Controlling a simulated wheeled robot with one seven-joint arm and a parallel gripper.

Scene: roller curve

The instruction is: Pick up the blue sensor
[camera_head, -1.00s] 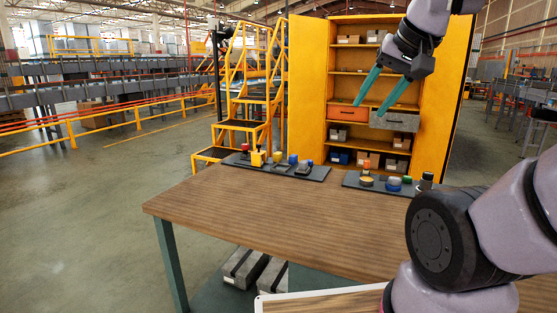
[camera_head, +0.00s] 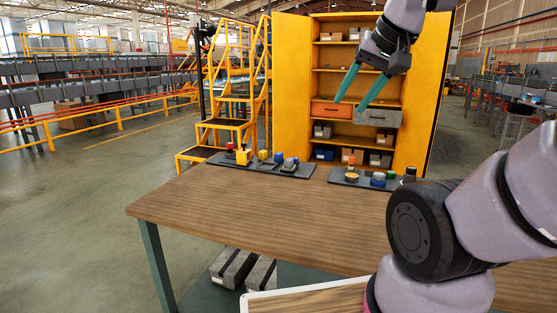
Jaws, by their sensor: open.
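Two dark trays of small parts stand on the far side of the wooden table. On the left tray (camera_head: 222,160) is a small part with a blue top (camera_head: 278,157), beside yellow, red and grey parts. On the right tray (camera_head: 338,180) is a low round blue part (camera_head: 378,179), beside orange, green and black ones. I cannot tell which blue part is the sensor. My gripper (camera_head: 348,105) is open and empty, its two teal fingers spread and pointing down-left. In the picture it appears above the trays, in front of the cabinet.
The front of the wooden table (camera_head: 240,215) is bare. A yellow cabinet (camera_head: 292,90) with shelves and bins stands behind it, with yellow steps (camera_head: 226,125) to its left. Grey blocks (camera_head: 232,268) lie on the table's lower shelf. Open floor is at left.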

